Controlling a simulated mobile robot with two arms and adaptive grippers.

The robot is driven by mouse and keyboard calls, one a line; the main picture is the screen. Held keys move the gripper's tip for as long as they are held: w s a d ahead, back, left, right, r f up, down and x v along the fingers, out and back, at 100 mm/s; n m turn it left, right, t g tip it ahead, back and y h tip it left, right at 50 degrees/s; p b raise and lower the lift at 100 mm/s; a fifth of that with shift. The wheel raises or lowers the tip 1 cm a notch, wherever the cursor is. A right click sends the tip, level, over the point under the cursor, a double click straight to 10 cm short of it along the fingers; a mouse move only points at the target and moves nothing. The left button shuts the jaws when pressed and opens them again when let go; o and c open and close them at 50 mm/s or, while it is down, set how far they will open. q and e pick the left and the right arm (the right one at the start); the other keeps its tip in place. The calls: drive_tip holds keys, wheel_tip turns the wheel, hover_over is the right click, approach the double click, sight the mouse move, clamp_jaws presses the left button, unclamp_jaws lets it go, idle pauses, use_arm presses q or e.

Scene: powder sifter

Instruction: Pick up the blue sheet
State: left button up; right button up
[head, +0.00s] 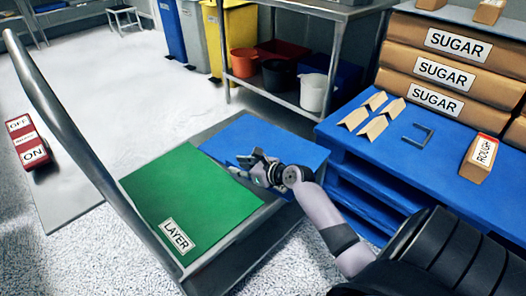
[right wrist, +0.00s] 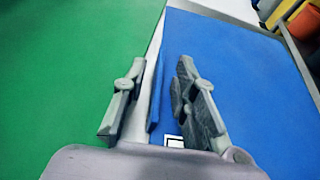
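The blue sheet (head: 285,138) lies flat on the grey cart (head: 232,258), to the right of the green sheet (head: 180,192) in the head view. My right gripper (head: 246,168) is at the blue sheet's near-left edge, beside the green sheet. In the right wrist view, the blue sheet (right wrist: 245,80) fills the right side. My right gripper (right wrist: 157,88) is open there, its fingers either side of a narrow blue strip at the sheet's edge. I cannot tell whether either finger touches it. A white label is partly hidden between the fingers. My left gripper is out of view.
The cart's metal handle (head: 88,150) rises on the left. A blue pallet (head: 375,165) with sugar bags (head: 440,72) and wooden pieces stands at the right. A metal rack (head: 290,98) with buckets is behind. A red ON/OFF switch box (head: 28,143) is at far left.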

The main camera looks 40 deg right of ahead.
clamp_jaws()
idle(0.6)
